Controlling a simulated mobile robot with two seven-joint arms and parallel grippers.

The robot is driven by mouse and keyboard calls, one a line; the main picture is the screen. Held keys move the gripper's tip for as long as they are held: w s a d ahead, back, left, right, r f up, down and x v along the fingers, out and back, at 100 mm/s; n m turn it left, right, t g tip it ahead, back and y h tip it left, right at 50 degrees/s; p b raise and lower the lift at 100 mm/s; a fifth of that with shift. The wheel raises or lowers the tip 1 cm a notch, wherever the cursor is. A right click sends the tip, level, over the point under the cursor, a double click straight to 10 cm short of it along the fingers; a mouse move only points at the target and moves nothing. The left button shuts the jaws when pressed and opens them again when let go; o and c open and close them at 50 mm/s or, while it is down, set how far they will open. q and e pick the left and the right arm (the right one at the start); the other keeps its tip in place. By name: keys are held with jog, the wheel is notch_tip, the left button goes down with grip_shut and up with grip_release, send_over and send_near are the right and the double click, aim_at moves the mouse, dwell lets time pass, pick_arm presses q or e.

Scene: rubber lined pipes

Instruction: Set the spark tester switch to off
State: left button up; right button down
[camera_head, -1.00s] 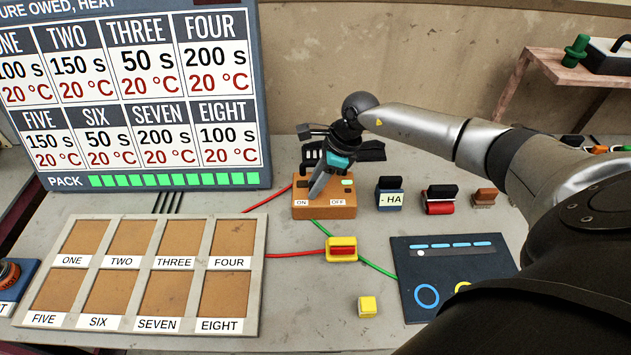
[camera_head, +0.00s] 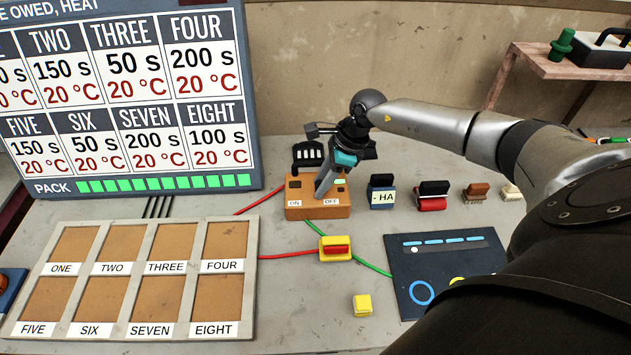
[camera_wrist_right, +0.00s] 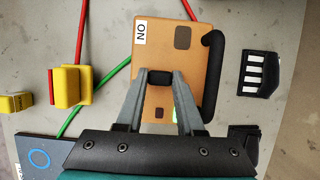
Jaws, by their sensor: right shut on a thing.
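The spark tester (camera_head: 310,212) is an orange-brown box with ON and OFF labels, standing on the grey bench; it also shows in the wrist view (camera_wrist_right: 150,30). My right gripper (camera_head: 320,194) reaches down onto its top. In the wrist view the fingers are shut on the small black switch knob (camera_wrist_right: 160,77). The ON label is clear of the fingers there, while the OFF label is hidden. In the head view the fingertips are close to the OFF label (camera_head: 331,202). A green lamp (camera_wrist_right: 175,114) shows beside one finger. My left gripper is not in view.
A yellow block with a red part (camera_head: 336,249) and a small yellow block (camera_head: 362,305) lie in front. A labelled tray (camera_head: 140,275) is left; several stamp-like blocks stand right.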

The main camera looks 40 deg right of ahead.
jog(key=shift+d, duration=0.1)
jog(key=c, duration=0.5)
grip_release()
jog(key=shift+r, duration=0.1)
jog(key=v, duration=1.5)
jog(key=shift+r, duration=0.1)
